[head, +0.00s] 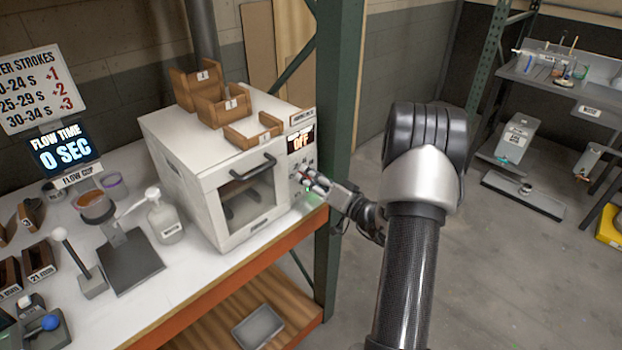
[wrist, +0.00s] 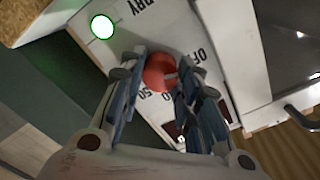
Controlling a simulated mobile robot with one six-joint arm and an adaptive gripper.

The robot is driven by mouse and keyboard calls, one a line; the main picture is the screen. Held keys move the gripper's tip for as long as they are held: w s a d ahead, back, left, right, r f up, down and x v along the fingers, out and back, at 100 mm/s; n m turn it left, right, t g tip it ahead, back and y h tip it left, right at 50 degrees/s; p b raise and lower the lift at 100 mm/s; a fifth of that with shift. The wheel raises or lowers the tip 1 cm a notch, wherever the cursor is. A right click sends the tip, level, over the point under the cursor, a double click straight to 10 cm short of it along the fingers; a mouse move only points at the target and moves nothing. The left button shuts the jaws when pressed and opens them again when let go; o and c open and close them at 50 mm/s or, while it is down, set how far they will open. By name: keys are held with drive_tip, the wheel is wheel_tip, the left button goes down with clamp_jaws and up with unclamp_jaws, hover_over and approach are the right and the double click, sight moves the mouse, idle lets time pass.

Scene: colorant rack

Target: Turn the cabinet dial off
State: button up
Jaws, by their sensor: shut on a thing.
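The white cabinet (head: 190,165) stands on the bench with its dark-windowed door closed. Its display (head: 301,139) reads OFF in orange. In the wrist view the red round dial (wrist: 158,72) sits on the white control panel, with OFF, DRY and 50 printed around it. My gripper (head: 306,178) is at the cabinet's right front panel. In the wrist view my gripper (wrist: 160,80) has its fingers on both sides of the dial, shut on it. Which mark the dial points to is unclear.
A lit green-rimmed lamp (wrist: 102,27) is beside the dial. The door handle (head: 253,166) juts out left of the panel. Wooden boxes (head: 222,103) sit on top. A pump bottle (head: 165,220) stands left.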

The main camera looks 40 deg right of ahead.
idle(0.3)
drive_tip(key=o, duration=1.1)
drive_tip(key=shift+c, duration=0.2)
drive_tip(key=s, duration=1.2)
drive_tip(key=shift+d, duration=0.45)
